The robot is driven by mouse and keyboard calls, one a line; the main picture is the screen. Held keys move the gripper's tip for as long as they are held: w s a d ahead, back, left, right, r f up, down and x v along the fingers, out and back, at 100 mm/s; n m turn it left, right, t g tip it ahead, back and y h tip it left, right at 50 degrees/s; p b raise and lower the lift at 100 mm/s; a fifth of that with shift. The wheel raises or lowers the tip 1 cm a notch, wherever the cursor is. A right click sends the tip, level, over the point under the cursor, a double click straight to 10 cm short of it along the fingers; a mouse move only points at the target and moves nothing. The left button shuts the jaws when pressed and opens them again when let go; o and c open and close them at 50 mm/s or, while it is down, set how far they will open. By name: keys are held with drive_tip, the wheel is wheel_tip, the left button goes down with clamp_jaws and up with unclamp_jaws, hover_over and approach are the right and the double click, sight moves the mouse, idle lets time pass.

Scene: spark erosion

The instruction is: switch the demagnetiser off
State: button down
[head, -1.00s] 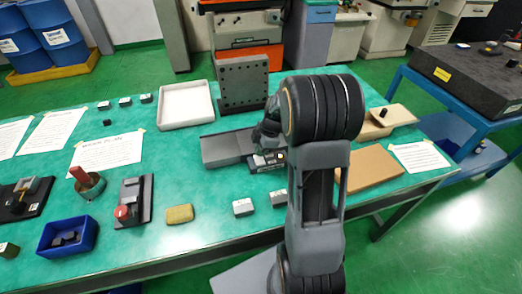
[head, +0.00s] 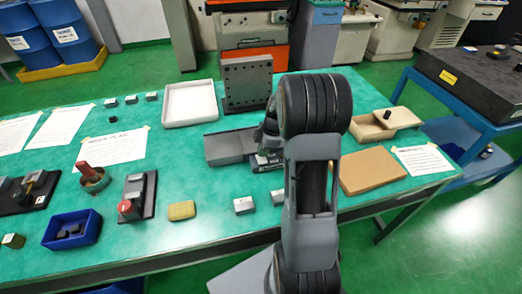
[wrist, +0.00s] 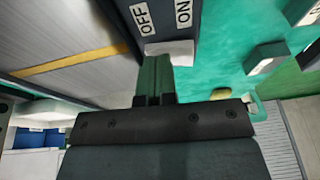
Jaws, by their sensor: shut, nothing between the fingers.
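The demagnetiser (head: 228,149) is a grey slab on the green table, with a dark box at its right end. In the wrist view its dark switch face (wrist: 166,12) carries an OFF label to the left and an ON label to the right. A pale switch piece (wrist: 170,48) sits below the labels, nearer the ON side. My gripper (wrist: 154,62) is shut and empty, its fingertips right at the pale piece; I cannot tell whether they touch it. In the head view my arm hides part of the dark box and most of the gripper.
A white tray (head: 190,104) and a drilled angle plate (head: 247,84) stand behind the demagnetiser. Small metal blocks (head: 244,205) and a yellow-brown block (head: 181,210) lie in front. A brown board (head: 368,170) lies to the right of my arm.

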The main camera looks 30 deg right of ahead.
drive_tip(key=shift+s, duration=0.15)
drive_tip(key=shift+s+a+r, duration=0.2)
drive_tip(key=shift+s+a, duration=0.05)
drive_tip(key=shift+s, duration=0.35)
drive_tip(key=r, duration=0.1)
drive_tip(key=r+p, duration=0.1)
drive_tip(key=r, duration=0.1)
drive_tip(key=r+p, duration=0.1)
drive_tip(key=shift+w+r, duration=0.25)
drive_tip(key=w+v, duration=0.1)
drive_tip(key=v, duration=0.8)
drive_tip(key=shift+w+d, duration=0.15)
drive_tip(key=shift+d, duration=0.3)
drive_tip(key=shift+r, duration=0.15)
